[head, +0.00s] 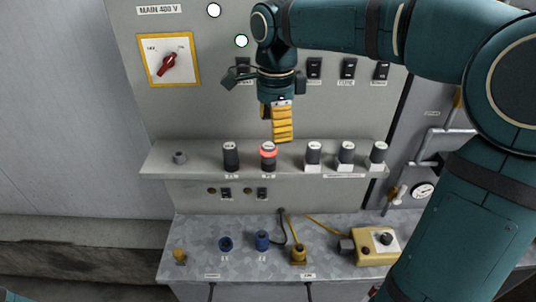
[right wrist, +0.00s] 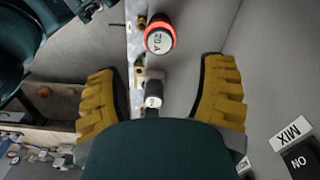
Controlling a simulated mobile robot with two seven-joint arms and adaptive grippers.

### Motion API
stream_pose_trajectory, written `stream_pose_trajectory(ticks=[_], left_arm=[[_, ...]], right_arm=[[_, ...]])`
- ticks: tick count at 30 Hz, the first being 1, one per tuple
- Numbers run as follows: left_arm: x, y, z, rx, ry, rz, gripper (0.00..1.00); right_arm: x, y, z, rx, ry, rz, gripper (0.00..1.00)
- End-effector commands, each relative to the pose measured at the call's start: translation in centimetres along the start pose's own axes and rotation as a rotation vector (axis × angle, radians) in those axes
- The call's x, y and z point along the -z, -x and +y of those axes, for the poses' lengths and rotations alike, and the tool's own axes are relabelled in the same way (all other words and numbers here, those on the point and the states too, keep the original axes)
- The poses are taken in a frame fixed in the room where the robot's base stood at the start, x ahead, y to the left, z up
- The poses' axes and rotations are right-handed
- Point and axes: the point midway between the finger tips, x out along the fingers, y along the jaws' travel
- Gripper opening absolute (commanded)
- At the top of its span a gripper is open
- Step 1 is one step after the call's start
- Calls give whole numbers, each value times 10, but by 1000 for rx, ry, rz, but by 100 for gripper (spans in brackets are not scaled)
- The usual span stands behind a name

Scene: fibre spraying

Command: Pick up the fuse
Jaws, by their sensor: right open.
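A dark fuse with a red ring (head: 268,157) stands upright on the grey shelf (head: 215,153). In the right wrist view the red-ringed fuse (right wrist: 160,38) shows its pale labelled top, beyond the fingertips and roughly centred between them. My left gripper is not in view.
A black fuse (head: 231,157) stands to the left, and several black-and-white fuses (head: 314,156) stand to the right. The panel with a red rotary switch (head: 168,64) rises behind. Below is a metal bench (head: 205,263) with blue sockets (head: 262,241) and a yellow box (head: 376,245).

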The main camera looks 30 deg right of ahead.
Motion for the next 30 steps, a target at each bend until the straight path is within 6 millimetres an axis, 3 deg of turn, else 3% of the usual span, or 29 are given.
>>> stream_pose_trajectory(ticks=[8, 18, 27, 28, 30], left_arm=[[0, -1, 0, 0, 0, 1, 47], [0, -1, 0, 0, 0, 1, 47], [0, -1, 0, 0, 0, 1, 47], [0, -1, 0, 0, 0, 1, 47], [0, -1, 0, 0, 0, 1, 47]], right_arm=[[-2, -21, 0, -1, 2, 0, 70], [-11, -64, -1, -1, 0, 0, 70], [-11, -68, -2, 1, 1, 0, 70], [-11, -68, -2, 1, 1, 0, 68], [-11, -68, -2, 1, 1, -1, 43]])
